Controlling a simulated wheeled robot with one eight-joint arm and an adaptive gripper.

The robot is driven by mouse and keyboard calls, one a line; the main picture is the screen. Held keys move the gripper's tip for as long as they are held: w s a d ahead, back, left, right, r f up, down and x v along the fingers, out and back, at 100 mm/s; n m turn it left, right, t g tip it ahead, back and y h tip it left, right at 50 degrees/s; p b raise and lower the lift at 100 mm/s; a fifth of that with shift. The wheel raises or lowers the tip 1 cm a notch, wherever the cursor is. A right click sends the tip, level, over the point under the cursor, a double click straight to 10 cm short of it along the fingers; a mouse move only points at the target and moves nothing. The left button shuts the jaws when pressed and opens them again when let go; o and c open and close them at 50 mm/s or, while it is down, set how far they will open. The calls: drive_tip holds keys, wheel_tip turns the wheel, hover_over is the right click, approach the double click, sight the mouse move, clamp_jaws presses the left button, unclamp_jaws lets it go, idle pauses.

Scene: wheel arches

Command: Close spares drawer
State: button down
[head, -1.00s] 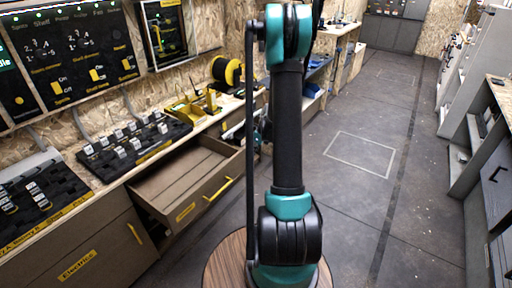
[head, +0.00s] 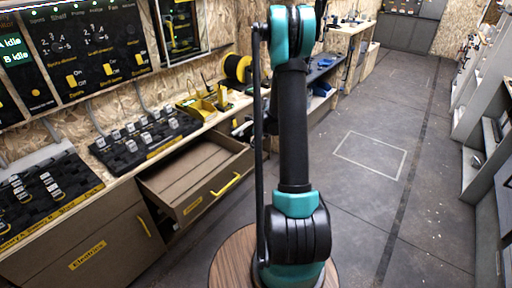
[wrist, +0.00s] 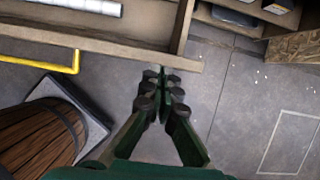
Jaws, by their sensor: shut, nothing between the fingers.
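The open drawer (head: 195,168) juts out from under the bench at left in the head view. It has a brown front with a yellow bar handle (head: 226,184) and a yellow label too small to read. In the wrist view the drawer front (wrist: 120,45) crosses the top, with the handle (wrist: 40,63) at left. My gripper (wrist: 162,76) is shut and empty, its tips just below the drawer's front right corner in that picture. Whether they touch it, I cannot tell. In the head view my arm hides the gripper.
A closed drawer labelled Electrics (head: 90,255) is left of the open one. Black trays (head: 145,138) of small parts and a yellow spool (head: 237,68) stand on the bench. The floor (head: 385,215) at right is clear, with a marked rectangle. Grey cabinets (head: 480,130) line the right side.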

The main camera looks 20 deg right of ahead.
drive_tip(key=w+a, duration=0.7)
drive_tip(key=w, duration=0.2)
drive_tip(key=w+a, duration=0.6)
drive_tip(key=w, duration=0.4)
drive_tip(key=shift+a, duration=0.35)
drive_tip(key=shift+s+d, duration=0.1)
drive_tip(key=s+d+r, duration=0.4)
drive_tip(key=s+r, duration=0.2)
drive_tip(key=r, duration=0.3)
drive_tip(key=s+a+f+t+y, duration=0.3)
drive_tip(key=s+f+t, duration=0.1)
drive_tip(key=s, duration=0.4)
drive_tip(key=w+r+x, duration=0.2)
drive_tip(key=x, duration=1)
drive_tip(key=shift+a, duration=0.5)
drive_tip(key=shift+w, duration=0.15)
